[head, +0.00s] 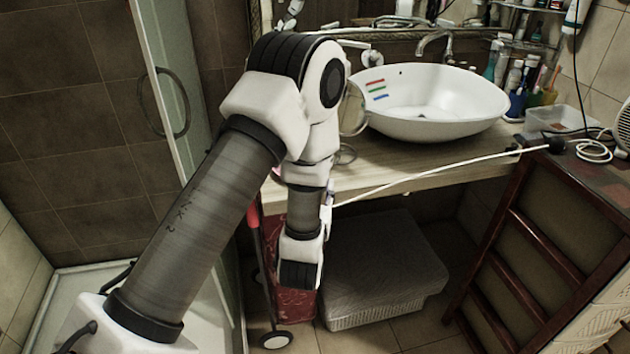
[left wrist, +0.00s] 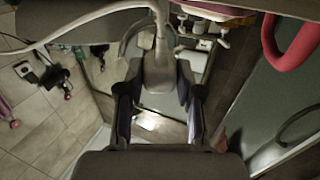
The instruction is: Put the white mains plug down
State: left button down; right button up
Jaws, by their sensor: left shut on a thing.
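The white mains plug (left wrist: 158,68) shows in the left wrist view, with its pale cord running up and away to the left. My left gripper (left wrist: 158,88) is shut on it, with a finger on each side. In the head view my own arm and wrist hide the plug and most of the gripper. The white cord (head: 430,176) there runs from the cabinet top at the right, past the front of the washbasin counter, to beside my left wrist. My right gripper is in neither view.
A white vessel basin (head: 440,108) stands on the wooden counter (head: 400,178). Toiletries crowd the back right. A grey lidded hamper (head: 380,262) sits below the counter. A dark wooden cabinet (head: 540,255) stands right, and a glass shower door (head: 168,75) left.

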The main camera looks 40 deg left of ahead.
pick_arm(q)
jog(key=x, duration=0.4)
jog(key=a+p+x, duration=0.1)
jog(key=x, duration=0.2)
jog(key=shift+s+a+f, duration=0.1)
jog(key=shift+s+f, duration=0.1)
jog(key=shift+s, duration=0.15)
jog(key=shift+w+a+f, duration=0.1)
jog(key=shift+w+f, duration=0.05)
jog(key=shift+f, duration=0.8)
jog(key=shift+w+a+f, duration=0.1)
jog(key=shift+w+f, duration=0.1)
jog(key=shift+f, duration=0.8)
jog(key=shift+s, duration=0.1)
jog(key=c, duration=0.8)
grip_release()
jog(key=shift+d+f, duration=0.1)
jog(key=shift+o, duration=0.2)
